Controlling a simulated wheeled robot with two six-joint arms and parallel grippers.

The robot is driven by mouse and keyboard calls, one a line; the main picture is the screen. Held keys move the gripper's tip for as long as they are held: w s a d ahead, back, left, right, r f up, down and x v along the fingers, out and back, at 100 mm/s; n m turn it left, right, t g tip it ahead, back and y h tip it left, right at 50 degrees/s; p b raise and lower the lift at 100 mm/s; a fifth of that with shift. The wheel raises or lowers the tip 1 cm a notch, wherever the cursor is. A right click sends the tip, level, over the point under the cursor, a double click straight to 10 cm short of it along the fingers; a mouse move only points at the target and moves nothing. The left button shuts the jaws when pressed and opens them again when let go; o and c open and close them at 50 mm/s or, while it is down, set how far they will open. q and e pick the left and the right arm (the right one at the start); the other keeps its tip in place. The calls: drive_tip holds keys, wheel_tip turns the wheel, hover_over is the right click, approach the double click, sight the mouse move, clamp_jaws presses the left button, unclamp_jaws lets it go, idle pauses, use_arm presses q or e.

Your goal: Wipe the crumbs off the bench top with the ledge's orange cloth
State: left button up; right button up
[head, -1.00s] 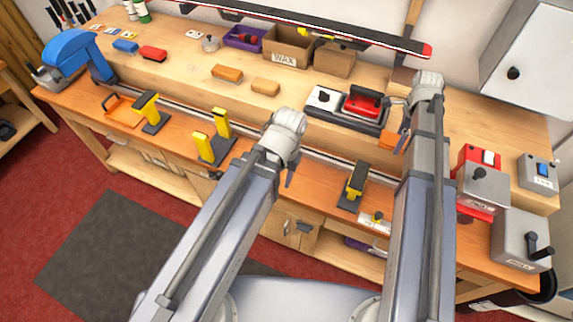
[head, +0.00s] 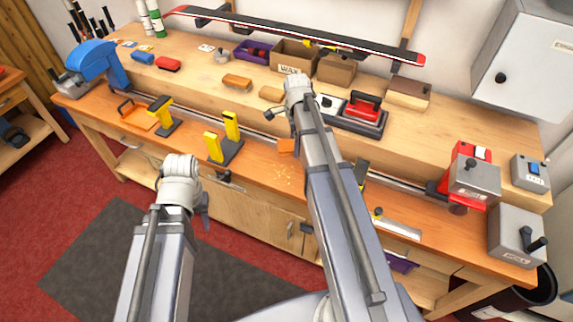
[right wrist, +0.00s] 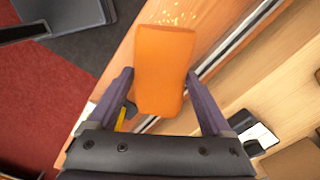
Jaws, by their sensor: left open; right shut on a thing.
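The orange cloth (head: 287,146) shows in the head view just above the orange bench top (head: 250,165). In the right wrist view, my right gripper (right wrist: 160,82) is shut on the orange cloth (right wrist: 163,65), a block-like pad between its fingers. Pale crumbs (head: 283,178) are scattered on the bench top just in front of the cloth; they also show beyond its far end in the right wrist view (right wrist: 180,14). I cannot tell whether the cloth touches the bench. My left gripper (head: 204,212) is open and empty, in front of the bench edge.
Yellow-topped clamps (head: 224,140) stand left of the crumbs, and another dark clamp (head: 361,175) stands to the right, partly behind my right arm. The raised ledge (head: 205,95) behind holds wax blocks, boxes and a red-handled iron (head: 362,108).

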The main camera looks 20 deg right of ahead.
wheel_tip(320, 180, down, 8)
drive_tip(key=s+d+n+b, duration=0.2)
drive_tip(key=b, duration=0.4)
